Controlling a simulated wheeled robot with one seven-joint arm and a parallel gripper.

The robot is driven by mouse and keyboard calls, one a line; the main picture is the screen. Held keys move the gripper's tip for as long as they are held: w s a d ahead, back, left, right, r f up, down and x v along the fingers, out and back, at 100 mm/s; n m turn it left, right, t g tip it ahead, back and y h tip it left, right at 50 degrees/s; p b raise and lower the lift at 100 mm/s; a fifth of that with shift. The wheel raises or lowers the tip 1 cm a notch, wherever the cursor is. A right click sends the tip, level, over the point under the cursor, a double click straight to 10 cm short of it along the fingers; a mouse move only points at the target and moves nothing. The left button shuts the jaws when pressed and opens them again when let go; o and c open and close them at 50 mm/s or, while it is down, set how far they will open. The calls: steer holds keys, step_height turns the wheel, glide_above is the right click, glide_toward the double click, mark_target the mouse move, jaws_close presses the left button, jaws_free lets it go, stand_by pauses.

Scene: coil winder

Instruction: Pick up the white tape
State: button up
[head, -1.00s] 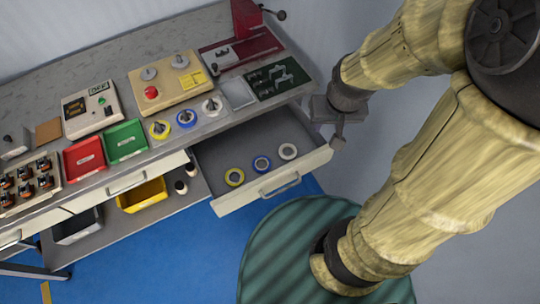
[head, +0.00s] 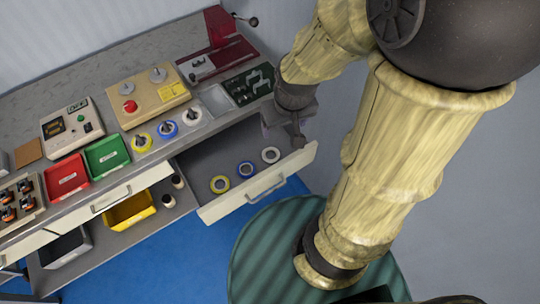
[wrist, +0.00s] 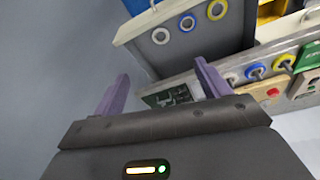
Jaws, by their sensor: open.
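A white tape roll (head: 270,155) lies flat in the open drawer (head: 232,209), at the right end of a row with a blue roll (head: 245,169) and a yellow roll (head: 220,184). The wrist view shows this white roll (wrist: 160,36) beyond the fingertips. Another white roll (head: 192,116) sits on the bench's front edge beside blue and yellow ones. My gripper (head: 298,134) is above the drawer's right end, apart from the rolls. In the wrist view its two purple fingers (wrist: 162,70) are spread, with nothing between them.
The bench (head: 130,58) behind the drawer carries a beige control box (head: 152,94), a green board (head: 247,86), a red bin (head: 66,177) and a green bin (head: 106,154). The drawer front has a handle (head: 266,188). Floor in front is partly clear.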

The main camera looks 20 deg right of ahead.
steer(key=shift+o, duration=0.9)
steer(key=w+f+n+g+b, duration=0.1)
steer(key=w+f+n+b, duration=0.2)
steer(key=w+f+n, duration=0.4)
steer(key=f+n, duration=0.1)
steer(key=n, duration=0.5)
steer(key=shift+d+f+g, duration=0.15)
steer(key=shift+d+g, duration=0.1)
steer(key=shift+g, duration=0.05)
steer(key=n+g+b, duration=0.1)
steer(key=n+b, duration=0.2)
steer(key=n, duration=1.1)
glide_above(271, 156)
steer(key=shift+f, duration=4.95)
step_height(271, 156, down, 12)
steer(key=shift+r+b, duration=0.25)
steer(key=shift+b, duration=0.35)
steer(key=shift+f, duration=0.15)
steer(key=shift+f, duration=0.1)
step_height(271, 156, down, 5)
steer(key=shift+c, duration=0.5)
